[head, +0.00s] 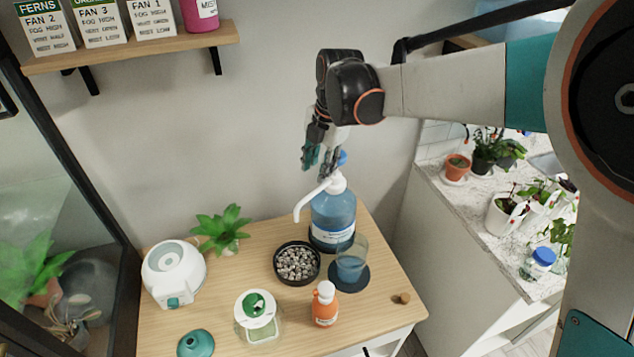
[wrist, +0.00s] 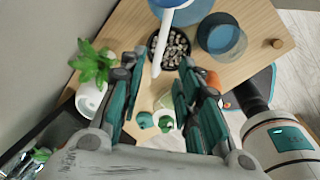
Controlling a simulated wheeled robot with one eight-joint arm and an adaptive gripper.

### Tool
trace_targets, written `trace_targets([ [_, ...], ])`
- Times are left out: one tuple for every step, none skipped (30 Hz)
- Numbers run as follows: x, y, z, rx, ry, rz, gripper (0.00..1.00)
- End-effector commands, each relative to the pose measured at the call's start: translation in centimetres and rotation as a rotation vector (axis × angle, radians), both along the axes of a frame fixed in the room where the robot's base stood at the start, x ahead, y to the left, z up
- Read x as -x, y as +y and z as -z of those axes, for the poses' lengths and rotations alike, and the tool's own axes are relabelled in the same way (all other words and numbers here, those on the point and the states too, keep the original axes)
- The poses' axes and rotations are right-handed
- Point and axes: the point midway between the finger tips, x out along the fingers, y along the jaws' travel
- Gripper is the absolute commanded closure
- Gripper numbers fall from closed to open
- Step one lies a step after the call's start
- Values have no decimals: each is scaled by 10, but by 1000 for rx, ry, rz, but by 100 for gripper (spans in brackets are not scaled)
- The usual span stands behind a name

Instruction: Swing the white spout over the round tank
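The white spout (head: 309,202) curves left and down from the pump head of a blue bottle (head: 334,217). In the wrist view the spout (wrist: 160,45) points down the picture, between the fingers as seen from there. The round tank seems to be the white round vessel (head: 155,270) with a teal front part at the table's left; its top has a round opening. The spout's tip is well to its right, on the pebble dish's side. My gripper (head: 321,160) is open above the spout, close to the pump head; contact is unclear. In the wrist view my gripper (wrist: 158,68) has its fingers wide apart.
A black dish of pebbles (head: 275,268) and a glass (head: 352,262) stand near the bottle. An orange bottle (head: 325,307), green-lidded jar (head: 257,312) and teal funnel-like piece (head: 196,344) are in front. A plant (head: 222,226) stands by the wall.

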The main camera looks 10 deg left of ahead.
Motion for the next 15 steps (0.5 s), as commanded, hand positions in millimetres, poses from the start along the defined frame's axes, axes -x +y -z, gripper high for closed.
trace_targets([
  [-1, 2, 13, 0, 0, 0, 69],
  [-1, 3, 18, 0, 0, 0, 69],
  [-2, 4, 27, 0, 0, 0, 69],
  [-3, 5, 32, 0, 0, 0, 69],
  [-4, 6, 38, 0, -1, 0, 69],
  [-4, 8, 45, 0, -1, 0, 69],
  [-5, 9, 51, 0, -1, 1, 69],
  [-5, 10, 56, 0, -1, 1, 69],
  [-6, 10, 62, 0, -1, 1, 69],
  [-6, 11, 66, 0, -1, 1, 69],
  [-7, 12, 70, 0, -1, 2, 69],
  [-7, 13, 75, 0, -1, 2, 69],
  [-8, 13, 78, 0, -1, 2, 69],
  [-8, 14, 81, 0, -1, 2, 69],
  [-8, 14, 84, 0, -1, 2, 69],
])
